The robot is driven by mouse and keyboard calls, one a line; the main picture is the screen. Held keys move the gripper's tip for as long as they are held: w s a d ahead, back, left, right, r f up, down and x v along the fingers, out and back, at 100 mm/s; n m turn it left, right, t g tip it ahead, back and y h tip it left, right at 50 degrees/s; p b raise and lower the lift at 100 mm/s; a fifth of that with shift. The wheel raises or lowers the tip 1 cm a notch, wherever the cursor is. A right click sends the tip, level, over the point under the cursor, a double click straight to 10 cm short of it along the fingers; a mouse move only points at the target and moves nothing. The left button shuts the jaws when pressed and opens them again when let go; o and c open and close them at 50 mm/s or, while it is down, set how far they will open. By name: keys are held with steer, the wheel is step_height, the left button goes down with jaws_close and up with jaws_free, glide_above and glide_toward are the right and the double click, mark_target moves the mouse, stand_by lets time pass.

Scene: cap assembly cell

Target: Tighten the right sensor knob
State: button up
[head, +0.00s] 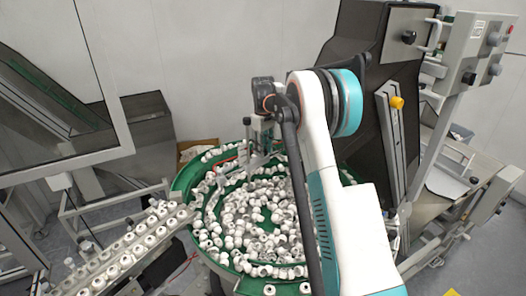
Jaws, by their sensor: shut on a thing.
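My gripper (262,108) is at the dark far end of my arm, over the back rim of the green bowl. It points down at the top of a grey sensor bracket (258,133) and is shut on the right sensor knob there. The knob and fingertips are too small and too covered to make out clearly. The bracket stands upright at the bowl's back edge, with a red wire or strip beside it on the left.
The green bowl (178,186) holds many white caps. A sloped chute (108,262) with rows of caps leaves it at lower left. A tall black hopper (372,45) with a yellow knob (397,102) stands right. A glazed metal frame (112,85) stands left.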

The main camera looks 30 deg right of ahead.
steer(key=m+b, duration=0.1)
steer(key=m, duration=0.5)
steer(key=shift+m+b, duration=0.3)
steer(key=m+b, duration=0.1)
steer(key=m, duration=0.4)
steer(key=shift+m, duration=0.4)
steer(key=o, duration=1.1)
steer(key=shift+r, duration=0.15)
step_height(320, 180, up, 12)
steer(key=shift+f, duration=0.15)
